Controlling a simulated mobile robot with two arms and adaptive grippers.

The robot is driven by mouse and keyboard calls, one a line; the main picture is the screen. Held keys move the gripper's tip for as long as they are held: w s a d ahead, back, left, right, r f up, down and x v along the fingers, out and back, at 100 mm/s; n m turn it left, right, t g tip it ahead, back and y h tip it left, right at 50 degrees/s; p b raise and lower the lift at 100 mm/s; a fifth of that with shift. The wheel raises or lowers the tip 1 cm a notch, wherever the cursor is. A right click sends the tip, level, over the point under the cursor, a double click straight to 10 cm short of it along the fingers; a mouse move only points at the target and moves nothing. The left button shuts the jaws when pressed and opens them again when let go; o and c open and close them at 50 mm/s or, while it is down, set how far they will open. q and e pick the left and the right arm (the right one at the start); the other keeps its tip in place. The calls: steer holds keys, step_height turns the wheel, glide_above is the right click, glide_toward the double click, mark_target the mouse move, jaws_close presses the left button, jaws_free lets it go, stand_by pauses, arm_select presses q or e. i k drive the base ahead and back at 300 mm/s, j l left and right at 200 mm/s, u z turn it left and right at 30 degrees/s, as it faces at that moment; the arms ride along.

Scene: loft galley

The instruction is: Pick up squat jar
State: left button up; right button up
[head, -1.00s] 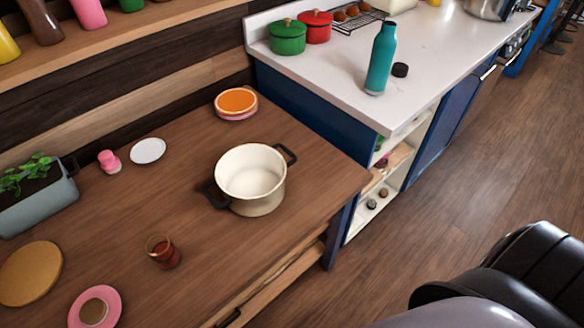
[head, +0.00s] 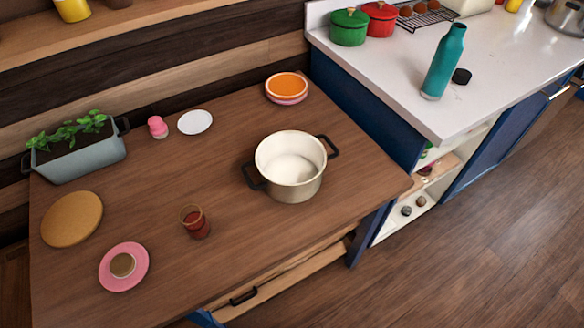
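No object is clearly identifiable as the squat jar. A small pink lidded container (head: 158,128) stands at the back of the wooden table, between the planter and a white plate. A small glass with dark red contents (head: 195,222) stands nearer the middle front of the table. Either could be the jar; I cannot tell which. Neither of my grippers is in view.
On the table (head: 215,275) are a cream pot (head: 290,165), stacked plates (head: 287,88), a white plate (head: 195,122), a planter (head: 78,148), a round cork mat (head: 72,219) and a pink saucer (head: 138,252). A white counter (head: 400,80) adjoins at right.

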mark_target(193, 220)
steer(key=u, duration=0.95)
